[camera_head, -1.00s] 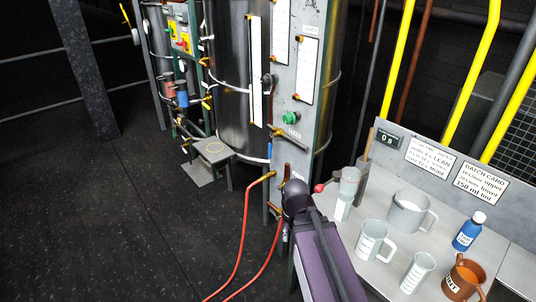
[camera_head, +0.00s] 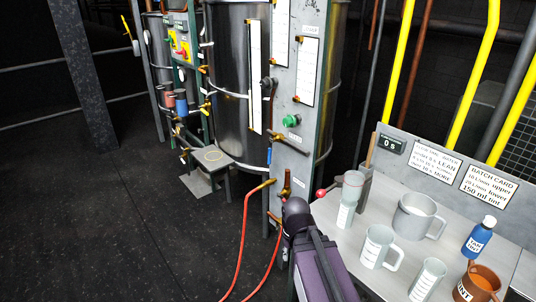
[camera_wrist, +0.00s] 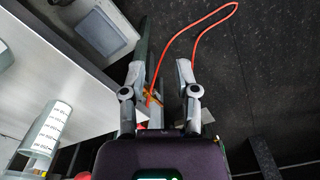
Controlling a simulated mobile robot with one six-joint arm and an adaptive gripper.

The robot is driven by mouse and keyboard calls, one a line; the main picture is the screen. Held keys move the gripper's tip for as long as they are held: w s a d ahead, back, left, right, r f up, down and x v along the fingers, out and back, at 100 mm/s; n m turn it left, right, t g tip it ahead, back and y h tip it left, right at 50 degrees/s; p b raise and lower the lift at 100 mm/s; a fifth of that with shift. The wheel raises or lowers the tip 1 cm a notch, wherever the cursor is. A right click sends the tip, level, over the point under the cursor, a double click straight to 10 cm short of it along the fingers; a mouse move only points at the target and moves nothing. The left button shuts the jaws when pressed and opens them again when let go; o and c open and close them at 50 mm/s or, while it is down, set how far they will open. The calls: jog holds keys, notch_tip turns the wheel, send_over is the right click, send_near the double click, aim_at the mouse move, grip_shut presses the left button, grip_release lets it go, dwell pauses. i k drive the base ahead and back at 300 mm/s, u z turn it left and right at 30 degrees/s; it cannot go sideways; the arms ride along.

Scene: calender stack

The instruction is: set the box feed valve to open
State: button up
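The box feed valve cannot be told for certain, as the small labels are unreadable. My gripper is mostly hidden behind my purple arm in the head view, low in front of the panel. In the wrist view my gripper (camera_wrist: 160,72) has its fingers apart with nothing held; the red hose (camera_wrist: 194,45) shows beyond and between them.
A bench (camera_head: 335,225) on the right carries a grey jug (camera_head: 413,216), a clear measuring cup (camera_head: 378,247), a brown mug (camera_head: 477,284) and a blue bottle (camera_head: 479,238). A red-tipped lever (camera_head: 321,193) is close to my arm. Open floor (camera_head: 100,220) lies left.

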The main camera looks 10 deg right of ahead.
aim_at(270, 152)
jog(key=k, duration=1.3)
jog(key=u, duration=0.25)
jog(key=i, duration=1.9)
jog(key=z, duration=0.45)
